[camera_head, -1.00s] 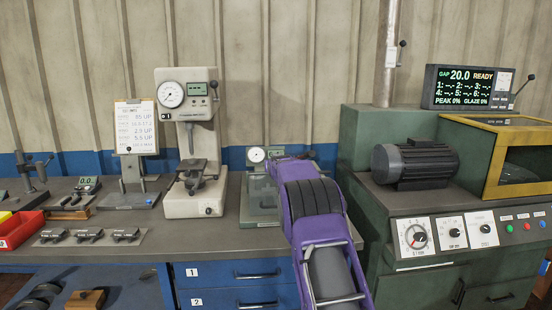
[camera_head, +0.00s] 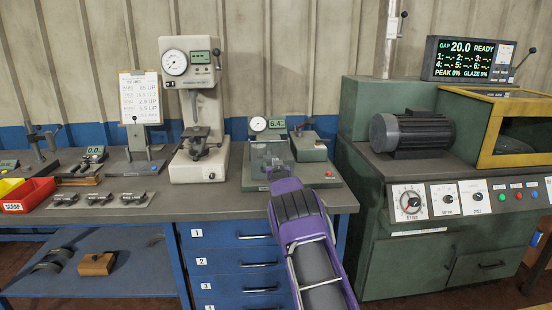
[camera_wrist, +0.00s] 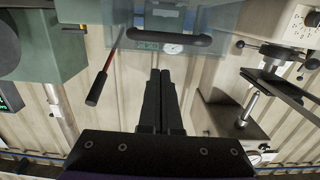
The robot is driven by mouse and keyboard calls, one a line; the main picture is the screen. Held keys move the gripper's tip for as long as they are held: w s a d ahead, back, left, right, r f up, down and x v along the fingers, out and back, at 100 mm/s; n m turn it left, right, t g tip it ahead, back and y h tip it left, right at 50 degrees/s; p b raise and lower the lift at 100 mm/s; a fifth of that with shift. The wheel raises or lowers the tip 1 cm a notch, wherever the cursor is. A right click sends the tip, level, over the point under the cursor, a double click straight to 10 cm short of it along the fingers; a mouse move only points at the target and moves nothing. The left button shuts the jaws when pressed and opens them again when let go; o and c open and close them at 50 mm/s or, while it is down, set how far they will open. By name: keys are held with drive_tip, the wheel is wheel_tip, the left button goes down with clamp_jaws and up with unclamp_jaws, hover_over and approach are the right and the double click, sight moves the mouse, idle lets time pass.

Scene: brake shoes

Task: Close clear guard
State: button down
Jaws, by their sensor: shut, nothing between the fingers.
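The clear guard (camera_head: 268,153) is a see-through cover on the green gauge fixture (camera_head: 312,177) in the middle of the bench. In the wrist view, a clear panel (camera_wrist: 207,42) with a black bar handle (camera_wrist: 172,38) shows at the top, just past my fingertips. My gripper (camera_wrist: 160,72) is shut and empty, pointing at the handle; I cannot tell whether it touches. In the head view my purple arm reaches up to the fixture's front, and the fingers are hard to make out against the guard.
A white dial tester (camera_head: 198,172) stands left of the fixture. A green machine (camera_head: 440,255) with a motor (camera_head: 412,133) stands to the right. The bench front between tester and fixture is clear.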

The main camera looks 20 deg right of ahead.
drive_tip(key=shift+f, duration=1.25)
drive_tip(key=shift+r, duration=0.1)
